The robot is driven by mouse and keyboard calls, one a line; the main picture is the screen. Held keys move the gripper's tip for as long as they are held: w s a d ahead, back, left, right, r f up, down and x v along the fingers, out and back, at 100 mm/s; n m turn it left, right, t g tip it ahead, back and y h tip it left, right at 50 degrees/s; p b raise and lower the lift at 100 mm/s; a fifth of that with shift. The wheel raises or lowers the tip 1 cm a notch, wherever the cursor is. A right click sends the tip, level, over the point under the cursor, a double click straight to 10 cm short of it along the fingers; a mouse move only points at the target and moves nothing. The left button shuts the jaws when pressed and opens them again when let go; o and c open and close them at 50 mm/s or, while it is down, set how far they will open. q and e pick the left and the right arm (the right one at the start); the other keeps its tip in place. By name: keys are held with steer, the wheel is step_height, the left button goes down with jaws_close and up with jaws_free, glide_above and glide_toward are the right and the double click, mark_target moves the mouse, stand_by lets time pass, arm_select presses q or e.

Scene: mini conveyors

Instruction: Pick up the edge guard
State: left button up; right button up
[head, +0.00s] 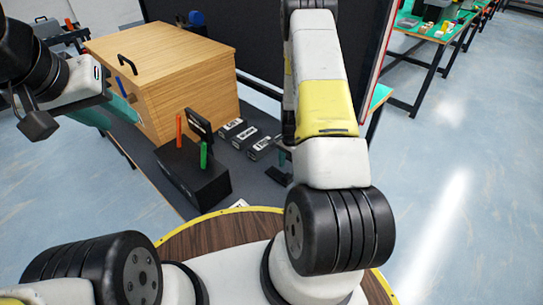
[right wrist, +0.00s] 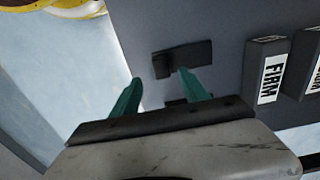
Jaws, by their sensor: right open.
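A dark grey piece, likely the edge guard (right wrist: 182,60), lies on the dark mat just beyond my right gripper (right wrist: 155,90) in the right wrist view. My right gripper is open with its two teal fingers apart and nothing held. The right fingertip overlaps the piece's near edge in the picture; I cannot tell whether they touch. In the head view the dark piece (head: 278,176) lies near the mat's right side, below my right gripper (head: 283,155), which my arm partly hides. My left gripper (head: 121,94) is by the wooden box's left side, its jaw opening unclear.
A wooden box (head: 165,70) stands at the back left. A black block (head: 190,175) with red and green posts stands in front of it. Several labelled dark blocks (head: 245,135) lie close to the left of the piece. A dark panel (head: 255,40) stands behind.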

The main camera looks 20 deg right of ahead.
mark_target(287, 176)
step_height(287, 176, down, 7)
steer(key=shift+w+a+r, duration=0.1)
steer(key=shift+a+r, duration=0.05)
steer(key=shift+r, duration=0.05)
jaws_close()
